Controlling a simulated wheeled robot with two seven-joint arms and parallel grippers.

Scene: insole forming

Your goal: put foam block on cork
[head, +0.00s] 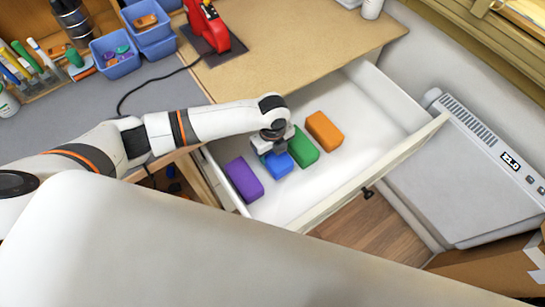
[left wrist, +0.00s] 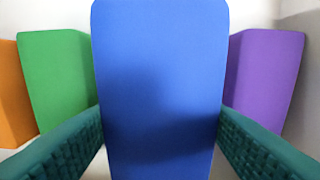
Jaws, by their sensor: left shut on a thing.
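My left gripper (head: 276,148) reaches down into the open white drawer (head: 350,118). It is shut on the blue foam block (head: 277,165), which stands between the purple block (head: 243,179) and the green block (head: 302,148). In the left wrist view the blue block (left wrist: 160,75) fills the space between the dark green finger pads. The orange block (head: 324,131) lies at the right of the row. A tan, cork-like surface (head: 310,45) lies on the desk behind the drawer. My right gripper is not in view.
A red tool (head: 207,27) stands on a dark plate at the back. Blue bins (head: 115,52) and pens (head: 28,60) are at the back left. A black cable crosses the grey mat (head: 160,90). A white heater (head: 480,165) is at the right. Much of the tan surface is clear.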

